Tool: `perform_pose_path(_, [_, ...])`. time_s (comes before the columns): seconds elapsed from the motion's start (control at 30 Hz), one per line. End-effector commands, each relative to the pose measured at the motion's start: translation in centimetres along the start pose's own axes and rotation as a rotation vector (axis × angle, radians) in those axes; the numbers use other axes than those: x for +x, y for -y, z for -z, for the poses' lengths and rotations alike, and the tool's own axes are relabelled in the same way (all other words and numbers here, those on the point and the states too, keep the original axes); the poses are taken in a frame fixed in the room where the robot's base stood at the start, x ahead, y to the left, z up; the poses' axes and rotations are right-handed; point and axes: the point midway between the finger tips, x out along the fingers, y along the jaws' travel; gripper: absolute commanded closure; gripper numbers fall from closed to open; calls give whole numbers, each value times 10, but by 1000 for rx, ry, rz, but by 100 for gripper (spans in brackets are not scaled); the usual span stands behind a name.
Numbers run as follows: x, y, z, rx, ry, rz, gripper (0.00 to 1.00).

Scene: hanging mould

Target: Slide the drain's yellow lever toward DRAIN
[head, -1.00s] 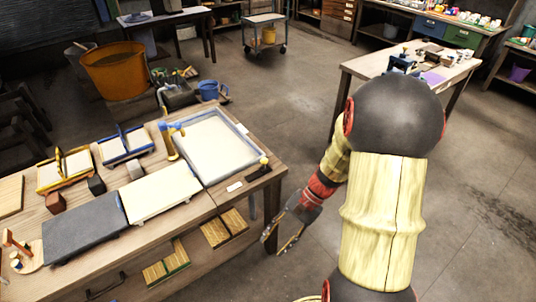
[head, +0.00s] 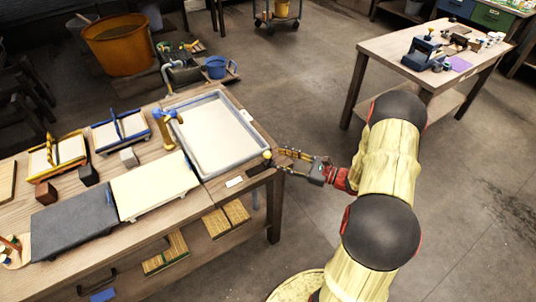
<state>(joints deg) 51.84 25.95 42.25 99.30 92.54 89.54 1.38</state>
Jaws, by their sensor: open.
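A shallow vat (head: 222,170) with a grey-blue rim and pale contents sits at the right end of the wooden bench. The drain's small yellow lever (head: 267,155) is at the vat's near right corner, by the bench's right edge. My gripper (head: 281,160) is open and points left, its fingertips close to the lever on its right side. I cannot tell whether they touch it. The fingers partly cover the dark drain part under the lever. White labels lie at the near corner (head: 234,182) and by the far right rim (head: 246,116); their words are too small to read.
A cream board (head: 153,186) and a dark grey board (head: 74,222) lie further left. Another table (head: 385,85) stands behind my arm.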

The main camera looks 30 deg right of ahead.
Motion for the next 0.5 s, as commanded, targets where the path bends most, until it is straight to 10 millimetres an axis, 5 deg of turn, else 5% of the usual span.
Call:
perform_pose_path(0.2, [36,-3,2,1,1,-5,59])
perform_pose_path(0.5, [58,-2,1,1,-1,-3,59])
